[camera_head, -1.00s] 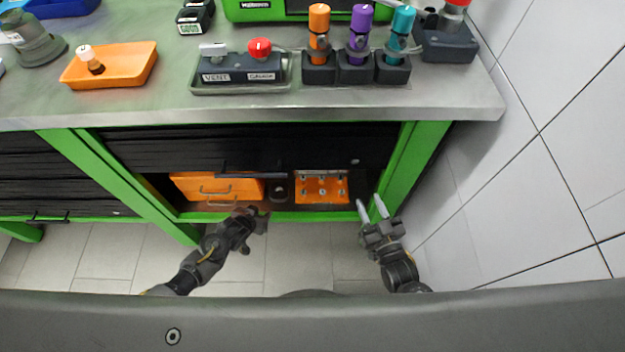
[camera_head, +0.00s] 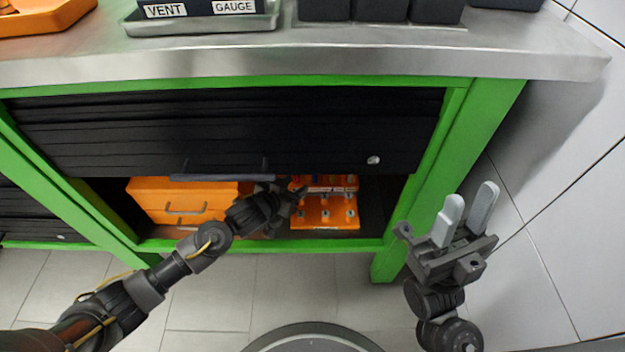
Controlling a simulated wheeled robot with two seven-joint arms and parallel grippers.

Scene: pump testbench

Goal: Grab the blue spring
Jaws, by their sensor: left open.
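I cannot make out a blue spring for certain. An orange rack (camera_head: 325,211) with several metal pegs stands inside the open cabinet under the bench. Small coloured items (camera_head: 325,180), some bluish, show at its back, partly under the shutter's edge and too small to identify. My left gripper (camera_head: 292,192) reaches into the cabinet at the rack's left side. Its fingers are open; I see nothing held, and whether it touches the rack is unclear. My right gripper (camera_head: 470,218) is open and empty, pointing up in front of the cabinet's right post.
An orange drawer box (camera_head: 172,198) stands left of the rack. The black shutter (camera_head: 230,130) is partly raised, with its handle (camera_head: 222,171) just above my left gripper. Green posts (camera_head: 440,165) frame the opening. A tiled wall (camera_head: 560,190) is close on the right.

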